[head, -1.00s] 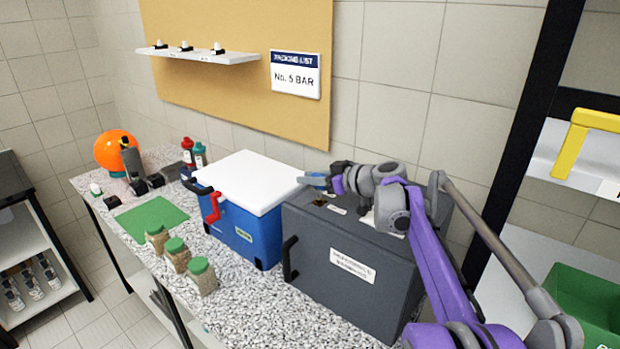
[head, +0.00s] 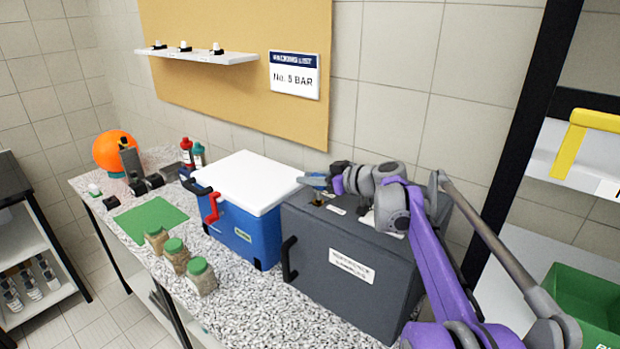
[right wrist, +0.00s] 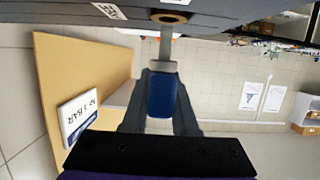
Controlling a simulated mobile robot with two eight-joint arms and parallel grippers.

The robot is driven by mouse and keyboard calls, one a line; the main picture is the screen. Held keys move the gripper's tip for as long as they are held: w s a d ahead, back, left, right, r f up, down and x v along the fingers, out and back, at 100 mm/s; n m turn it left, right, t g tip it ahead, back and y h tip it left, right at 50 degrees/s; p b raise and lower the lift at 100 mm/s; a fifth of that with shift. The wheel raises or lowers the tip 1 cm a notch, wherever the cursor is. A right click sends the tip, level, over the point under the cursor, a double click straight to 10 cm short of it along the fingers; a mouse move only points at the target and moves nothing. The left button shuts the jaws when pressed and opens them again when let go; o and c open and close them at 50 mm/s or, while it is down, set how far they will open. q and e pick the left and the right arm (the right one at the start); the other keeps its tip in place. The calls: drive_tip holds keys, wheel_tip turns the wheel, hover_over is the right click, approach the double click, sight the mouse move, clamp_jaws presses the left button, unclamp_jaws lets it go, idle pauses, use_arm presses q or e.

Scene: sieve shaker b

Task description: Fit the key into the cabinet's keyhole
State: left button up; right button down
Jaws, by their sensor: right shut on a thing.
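The cabinet is a dark grey box (head: 335,262) on the right of the counter, with white labels and a black side handle. A brass-ringed keyhole (right wrist: 172,17) is in its top. My right gripper (head: 315,181) is above that top in the head view. In the right wrist view, which is upside down, it is shut on the key's blue grip (right wrist: 161,96). The key's grey shaft (right wrist: 165,50) points at the keyhole and meets its ring in the picture. I cannot tell how far the tip is inside. My left gripper is out of view.
A blue cooler box (head: 240,235) with a white lid stands just left of the cabinet. Several green-lidded jars (head: 174,255) stand along the counter's front. A green mat (head: 150,217) and an orange ball (head: 112,148) are farther left. A wall sign (head: 295,75) hangs behind.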

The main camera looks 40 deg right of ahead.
drive_tip(key=shift+f, duration=0.3)
drive_tip(key=shift+r, duration=0.3)
idle(0.6)
